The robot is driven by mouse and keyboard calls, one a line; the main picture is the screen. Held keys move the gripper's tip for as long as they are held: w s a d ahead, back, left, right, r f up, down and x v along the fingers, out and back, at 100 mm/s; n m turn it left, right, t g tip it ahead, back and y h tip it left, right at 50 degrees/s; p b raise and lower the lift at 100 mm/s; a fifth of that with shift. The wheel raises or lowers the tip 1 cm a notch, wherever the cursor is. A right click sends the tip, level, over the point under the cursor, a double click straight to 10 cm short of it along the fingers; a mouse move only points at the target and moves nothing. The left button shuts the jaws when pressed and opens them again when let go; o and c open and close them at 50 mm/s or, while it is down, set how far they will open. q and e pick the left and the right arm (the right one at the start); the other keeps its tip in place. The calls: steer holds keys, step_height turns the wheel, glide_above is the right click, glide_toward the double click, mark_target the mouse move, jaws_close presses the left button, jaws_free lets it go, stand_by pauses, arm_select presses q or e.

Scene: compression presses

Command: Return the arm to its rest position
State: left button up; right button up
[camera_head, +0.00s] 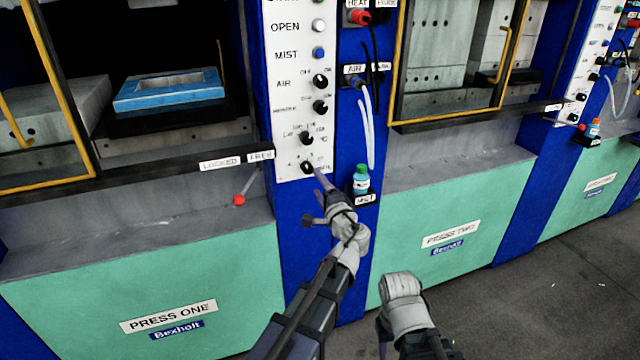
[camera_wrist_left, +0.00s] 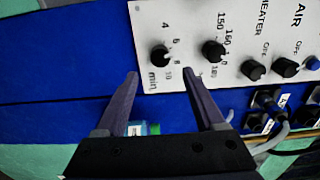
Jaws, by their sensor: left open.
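My left gripper (camera_head: 313,195) is open and empty in front of the lower end of the white control panel (camera_head: 293,60) of press one. In the head view one finger reaches up close to the lowest knob (camera_head: 307,167). In the left wrist view the open fingers (camera_wrist_left: 160,74) point at the panel's lower edge, with the minutes knob (camera_wrist_left: 159,55) just beyond and between the tips. Whether a finger touches the panel cannot be told. My right arm (camera_head: 405,302) is low at the bottom right; its fingers are not clear.
A mist bottle (camera_head: 361,181) with a green cap stands on a small ledge right of my left gripper. A red-tipped lever (camera_head: 240,198) sticks out at the left. A blue mould (camera_head: 168,90) lies inside open press one. The floor (camera_head: 540,290) at right is clear.

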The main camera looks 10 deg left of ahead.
arm_select(q)
steer(key=s+d+f+n+g+h, duration=0.35)
steer(key=s+f+g, duration=0.25)
steer(key=s+f, duration=0.45)
steer(key=s+d+f+n+g+h, duration=0.2)
steer(key=s+d+f+n+g, duration=0.15)
steer(key=s+f+g, duration=0.45)
steer(key=s+d+f+g+h, duration=0.1)
steer(key=s+d+f, duration=0.1)
steer(key=s, duration=0.3)
steer(key=s+d+f+h, duration=0.1)
steer(key=s+d+h, duration=0.15)
steer(key=s, duration=0.35)
step_height(320, 180, up, 12)
steer(key=d+p, duration=0.1)
steer(key=p, duration=1.1)
steer(key=shift+s, duration=0.15)
steer(key=shift+r, duration=0.1)
